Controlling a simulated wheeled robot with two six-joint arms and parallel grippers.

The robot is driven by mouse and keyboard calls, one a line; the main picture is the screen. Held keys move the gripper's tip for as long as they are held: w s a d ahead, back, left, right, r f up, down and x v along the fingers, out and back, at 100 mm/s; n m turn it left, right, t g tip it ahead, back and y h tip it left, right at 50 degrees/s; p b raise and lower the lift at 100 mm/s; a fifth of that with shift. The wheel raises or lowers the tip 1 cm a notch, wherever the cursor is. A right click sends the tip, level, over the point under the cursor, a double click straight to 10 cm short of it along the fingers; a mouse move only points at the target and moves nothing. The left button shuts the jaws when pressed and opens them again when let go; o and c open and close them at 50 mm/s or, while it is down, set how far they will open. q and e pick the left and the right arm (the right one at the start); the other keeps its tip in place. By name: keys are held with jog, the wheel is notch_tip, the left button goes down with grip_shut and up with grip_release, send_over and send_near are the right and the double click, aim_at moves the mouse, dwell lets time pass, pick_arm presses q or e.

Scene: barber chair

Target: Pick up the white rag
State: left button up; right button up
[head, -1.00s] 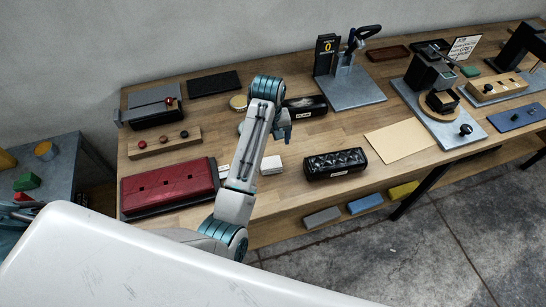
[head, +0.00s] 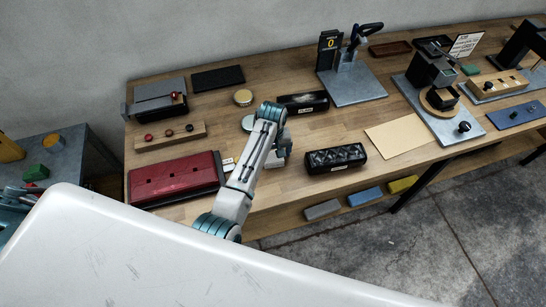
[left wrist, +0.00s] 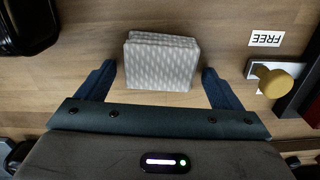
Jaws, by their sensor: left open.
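The white rag (left wrist: 162,62) is a folded, pale square with a woven pattern, lying on the wooden bench. In the left wrist view it lies between and slightly beyond the two blue fingers of my left gripper (left wrist: 158,70). The fingers are spread wide, with a gap on each side of the rag. In the head view my left gripper (head: 278,157) is low over the bench, between the red box and the black quilted case, and the rag is mostly hidden by it. My right gripper is not in view.
The red box (head: 178,180) is left of my arm and the black quilted case (head: 335,158) right of it. A yellow knob (left wrist: 275,82) and a FREE label (left wrist: 266,39) are right of the rag in the wrist view. A beige sheet (head: 398,137) lies farther right.

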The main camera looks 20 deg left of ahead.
aim_at(273, 154)
pick_arm(q)
jog(key=c, duration=1.1)
jog(key=shift+o, duration=0.2)
notch_tip(273, 154, up, 9)
jog(key=b, duration=0.3)
jog(key=shift+f, duration=0.1)
jog(key=shift+r, duration=0.65)
jog(key=o, duration=0.4)
jog(key=c, duration=0.3)
